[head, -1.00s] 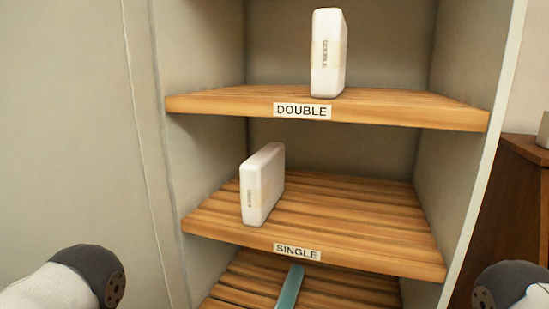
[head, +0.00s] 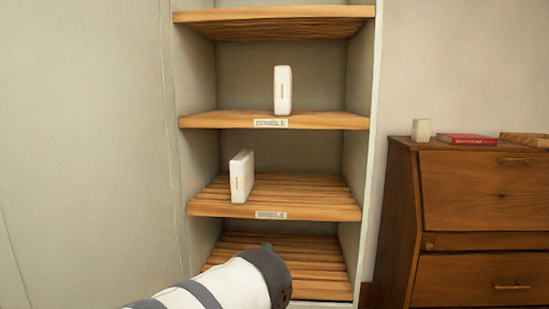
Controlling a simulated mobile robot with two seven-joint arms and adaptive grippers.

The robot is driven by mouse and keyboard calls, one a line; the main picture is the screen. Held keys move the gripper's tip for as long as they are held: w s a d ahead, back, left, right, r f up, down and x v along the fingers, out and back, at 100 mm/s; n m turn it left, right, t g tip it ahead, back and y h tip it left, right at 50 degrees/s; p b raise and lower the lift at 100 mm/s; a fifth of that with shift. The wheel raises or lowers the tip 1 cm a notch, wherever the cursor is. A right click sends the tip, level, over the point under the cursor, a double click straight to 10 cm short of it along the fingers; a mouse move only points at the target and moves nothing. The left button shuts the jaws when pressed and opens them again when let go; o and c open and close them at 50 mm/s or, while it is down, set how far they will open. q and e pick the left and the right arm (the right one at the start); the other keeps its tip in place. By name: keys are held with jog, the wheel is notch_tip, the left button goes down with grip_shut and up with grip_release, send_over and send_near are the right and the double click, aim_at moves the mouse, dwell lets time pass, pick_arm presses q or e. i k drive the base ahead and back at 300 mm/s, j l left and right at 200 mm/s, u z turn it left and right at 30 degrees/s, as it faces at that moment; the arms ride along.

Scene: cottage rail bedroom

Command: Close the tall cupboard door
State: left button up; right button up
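The tall cupboard (head: 369,180) stands open ahead, its wooden shelves showing. A white packet (head: 283,90) stands upright on the shelf labelled DOUBLE. Another white packet (head: 241,177) stands on the shelf below. A broad pale panel (head: 85,140) fills the left side; I cannot tell whether it is the open door or fixed panelling. An arm of mine, seemingly the left, reaches in from the bottom, its dark rounded joint in front of the lowest shelf. Neither gripper is in view.
A dark wooden bureau (head: 480,195) stands close to the cupboard's right side. On its top are a small pale block (head: 421,130), a red book (head: 467,139) and a wooden item (head: 525,139). Bare wall shows above the bureau.

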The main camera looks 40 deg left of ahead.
aim_at(92, 217)
jog(key=k+z, duration=0.3)
jog(key=z, duration=0.2)
jog(key=k+z, duration=0.45)
jog(key=k+j+u, duration=0.1)
jog(key=u, duration=1.2)
jog(key=k+j, duration=0.05)
jog(key=k, duration=0.05)
